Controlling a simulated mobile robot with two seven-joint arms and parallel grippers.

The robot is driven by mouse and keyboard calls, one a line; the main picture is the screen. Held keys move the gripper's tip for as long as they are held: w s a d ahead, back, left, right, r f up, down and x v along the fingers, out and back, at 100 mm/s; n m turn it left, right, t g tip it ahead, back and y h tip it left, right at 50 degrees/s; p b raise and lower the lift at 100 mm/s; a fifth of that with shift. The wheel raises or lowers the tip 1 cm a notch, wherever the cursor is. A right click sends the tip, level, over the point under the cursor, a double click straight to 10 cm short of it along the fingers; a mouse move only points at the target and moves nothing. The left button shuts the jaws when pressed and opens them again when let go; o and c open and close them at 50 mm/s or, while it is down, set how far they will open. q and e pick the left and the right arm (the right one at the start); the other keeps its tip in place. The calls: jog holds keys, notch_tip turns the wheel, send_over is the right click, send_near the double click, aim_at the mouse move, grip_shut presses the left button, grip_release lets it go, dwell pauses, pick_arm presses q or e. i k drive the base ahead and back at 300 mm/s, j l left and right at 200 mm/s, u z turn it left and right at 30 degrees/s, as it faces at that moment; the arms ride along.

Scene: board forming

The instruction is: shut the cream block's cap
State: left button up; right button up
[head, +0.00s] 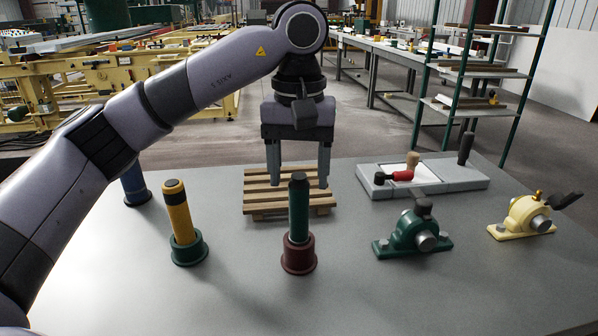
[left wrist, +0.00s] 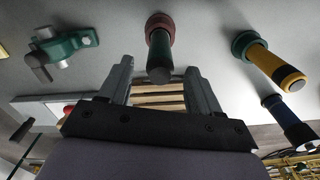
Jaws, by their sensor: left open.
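The cream block (head: 522,217) sits at the right of the grey table, on a flat cream base, with a grey round end and a small orange-brown knob on top. A dark cap or lever (head: 566,199) sticks out from its right side, tilted up and away from the body. Only a cream sliver at the left edge of the left wrist view may be this block. My left gripper (head: 298,184) is open and empty, pointing down above the wooden slats, well left of the cream block. Its fingers also show in the left wrist view (left wrist: 158,68). My right gripper is not seen.
A green block (head: 415,232) stands left of the cream one. A grey board with a red handle (head: 420,178) lies behind them. Upright dark green (head: 299,215) and yellow (head: 179,215) handles stand in front of the slatted pallet (head: 255,207). The front right table is clear.

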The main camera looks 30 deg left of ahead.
aim_at(558, 202)
jog(key=k+l, duration=0.65)
jog(key=k, duration=0.25)
